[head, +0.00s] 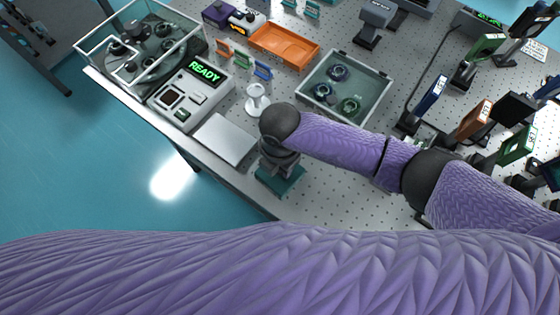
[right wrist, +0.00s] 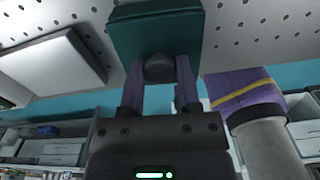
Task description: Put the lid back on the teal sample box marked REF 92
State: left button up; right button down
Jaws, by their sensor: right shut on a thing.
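A teal square piece with a dark knob, which looks like the lid (head: 284,184), is at the table's front edge beside the white plate. In the right wrist view the teal lid (right wrist: 155,30) fills the top middle. My right gripper (right wrist: 160,75) has its two fingers closed on the dark knob. In the head view the right gripper hides most of the knob and part of the lid. I cannot tell whether a box is under it or how high it is. No REF 92 mark is readable. My left gripper is not in view.
A white plate (head: 225,140) lies left of the lid, with a device reading READY (head: 190,95) behind it. A white stand (head: 256,100), a glass-topped case (head: 345,88) and an orange tray (head: 284,46) are farther back. Perforated tabletop (head: 330,190) is clear to the right.

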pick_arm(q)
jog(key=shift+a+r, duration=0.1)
pick_arm(e)
jog(key=shift+f, duration=0.1)
pick_arm(q)
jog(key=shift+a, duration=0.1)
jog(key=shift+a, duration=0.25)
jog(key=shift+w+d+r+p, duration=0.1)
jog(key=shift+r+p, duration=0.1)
jog(key=shift+p, duration=0.1)
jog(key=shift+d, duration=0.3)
